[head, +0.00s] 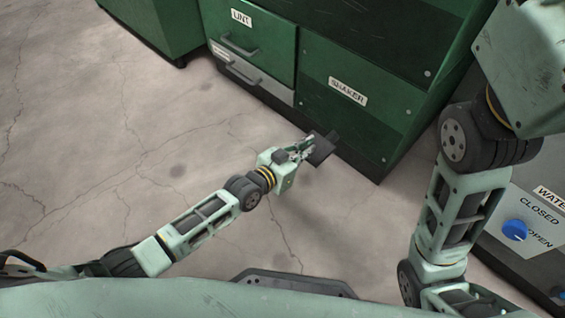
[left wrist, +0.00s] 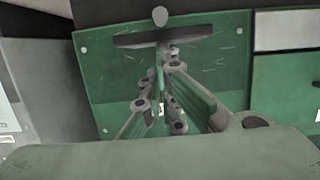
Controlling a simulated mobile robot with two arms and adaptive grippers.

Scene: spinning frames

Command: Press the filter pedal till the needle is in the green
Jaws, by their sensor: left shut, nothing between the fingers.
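A dark flat plate (head: 322,150), which looks like the pedal, sticks out low at the front of the green cabinet (head: 355,75) marked SHAKER. My left gripper (head: 307,147) is at the near side of this plate, low over the floor. Its fingers are shut with nothing between them. In the left wrist view, the left gripper (left wrist: 161,85) points at the green panel, with a dark bar (left wrist: 205,33) beyond the fingertips. I cannot tell whether the fingers touch the plate. No gauge or needle is in view. My right arm shows at the right, but its gripper is out of view.
A drawer labelled LINT (head: 253,50) and a lower handled drawer (head: 240,72) are left of the SHAKER panel. A grey unit with a blue knob (head: 515,230), marked CLOSED and OPEN, stands at the right. The cracked concrete floor (head: 110,130) is clear at the left.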

